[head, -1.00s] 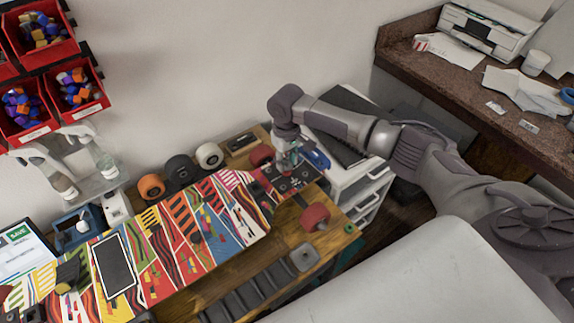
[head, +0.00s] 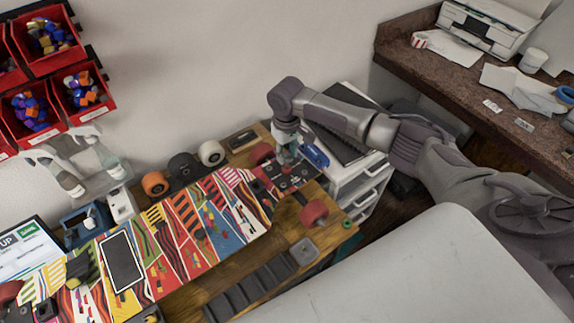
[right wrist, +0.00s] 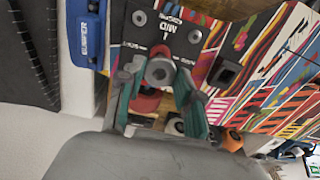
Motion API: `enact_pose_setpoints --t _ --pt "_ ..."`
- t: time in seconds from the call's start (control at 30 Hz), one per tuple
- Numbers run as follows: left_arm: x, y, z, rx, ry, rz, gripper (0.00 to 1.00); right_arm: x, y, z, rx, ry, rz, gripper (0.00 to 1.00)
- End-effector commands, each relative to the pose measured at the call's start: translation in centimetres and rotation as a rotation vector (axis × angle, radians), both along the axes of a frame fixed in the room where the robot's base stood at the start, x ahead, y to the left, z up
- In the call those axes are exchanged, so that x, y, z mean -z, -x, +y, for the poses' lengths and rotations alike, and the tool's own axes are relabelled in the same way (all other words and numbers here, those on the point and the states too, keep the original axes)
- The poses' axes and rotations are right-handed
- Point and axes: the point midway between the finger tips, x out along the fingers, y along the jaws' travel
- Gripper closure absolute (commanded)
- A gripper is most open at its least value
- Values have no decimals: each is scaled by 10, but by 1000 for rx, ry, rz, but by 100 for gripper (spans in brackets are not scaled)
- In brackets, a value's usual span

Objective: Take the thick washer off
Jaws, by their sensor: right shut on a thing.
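The skateboard (head: 222,225) lies with its bright patterned face up on the wooden bench. My right gripper (head: 285,158) points down at the board's far right end, beside a red wheel (head: 262,153). In the right wrist view its two teal fingers (right wrist: 160,80) are closed in on a grey round piece with a hole, seemingly the thick washer (right wrist: 160,71). The gripper is shut on it. The washer's lower side and any bolt beneath are hidden. Another red wheel (head: 313,213) is near the bench's right edge. My left gripper is not in view.
A blue object (head: 315,157) stands just right of the gripper, by a white drawer unit (head: 358,190). Loose wheels (head: 211,153) line the back of the bench. Red bins (head: 85,95) hang at upper left.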

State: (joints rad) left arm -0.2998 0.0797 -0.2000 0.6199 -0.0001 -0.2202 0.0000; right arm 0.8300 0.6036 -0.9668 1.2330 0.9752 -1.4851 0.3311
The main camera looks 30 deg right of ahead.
Motion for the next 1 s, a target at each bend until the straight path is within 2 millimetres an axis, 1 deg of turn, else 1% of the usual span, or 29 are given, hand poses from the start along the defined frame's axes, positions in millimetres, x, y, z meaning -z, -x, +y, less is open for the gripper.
enact_pose_setpoints --t 0.17,0.77,0.83,1.0 --pt "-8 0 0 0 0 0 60 -8 0 0 0 -1 0 90" --pt "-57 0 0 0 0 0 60 -52 0 0 0 -1 0 90" --pt "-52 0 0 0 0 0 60 -53 0 0 0 -1 -2 90" --pt "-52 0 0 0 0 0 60 -66 -1 0 0 -1 -2 90"
